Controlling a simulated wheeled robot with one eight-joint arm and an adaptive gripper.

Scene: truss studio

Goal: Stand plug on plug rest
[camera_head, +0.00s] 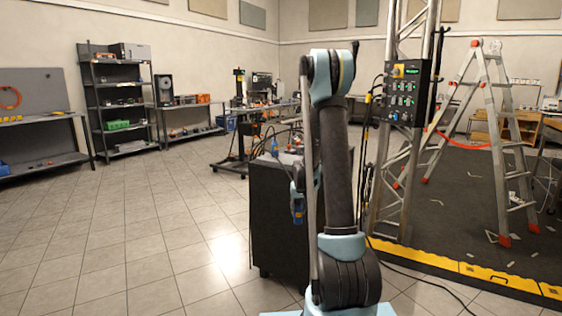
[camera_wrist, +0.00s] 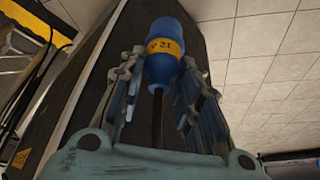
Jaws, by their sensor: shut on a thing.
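A blue plug (camera_wrist: 165,62) with a yellow band marked "12 A" is between the fingers of my gripper (camera_wrist: 160,72) in the wrist view. My gripper is shut on it, and a dark cable runs from the plug back between the fingers. In the head view the plug (camera_head: 298,215) hangs below my gripper (camera_head: 297,200), in front of the side of a dark cart (camera_head: 275,222). I cannot make out a plug rest in either view; my arm hides part of the cart top.
A truss tower with a control box (camera_head: 407,93) stands right of my arm. A stepladder (camera_head: 490,140) stands on a dark floor edged by a yellow cable ramp (camera_head: 470,270). Cables hang near the tower. A shelf (camera_head: 118,100) is at the back left. The tiled floor at left is clear.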

